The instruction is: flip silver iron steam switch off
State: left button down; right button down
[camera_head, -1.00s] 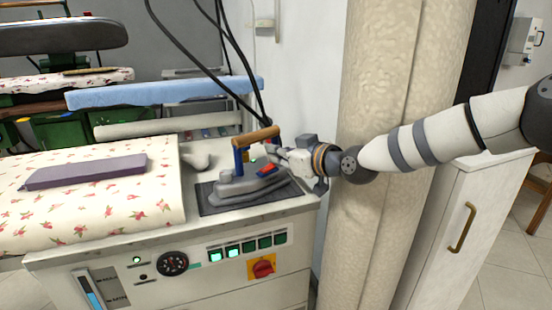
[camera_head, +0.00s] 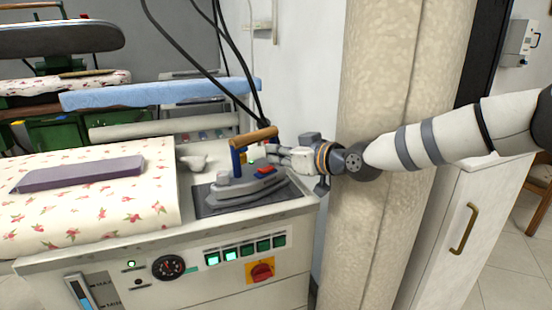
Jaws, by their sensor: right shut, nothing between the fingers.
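The silver iron (camera_head: 245,186) stands on a dark mat (camera_head: 213,206) at the right end of the ironing table. It has a wooden handle (camera_head: 254,138) on a blue post. A red switch (camera_head: 264,170) with blue beside it shows on the iron's right rear part. My right gripper (camera_head: 268,153) reaches in from the right, just behind and above the red switch. It is shut and empty, and its fingertips are small and partly hidden by the iron. I cannot tell whether they touch it. My left gripper is not in view.
The floral ironing board (camera_head: 100,222) with a purple pad (camera_head: 80,174) lies left of the iron. Black cables (camera_head: 228,88) hang behind the iron. A beige column (camera_head: 375,100) and a white cabinet (camera_head: 440,215) stand at the right. The table front has green buttons and a red knob (camera_head: 262,271).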

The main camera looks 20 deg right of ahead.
notch_tip(320, 180, up, 9)
jog(key=shift+f, duration=0.2)
jog(key=shift+f, duration=0.1)
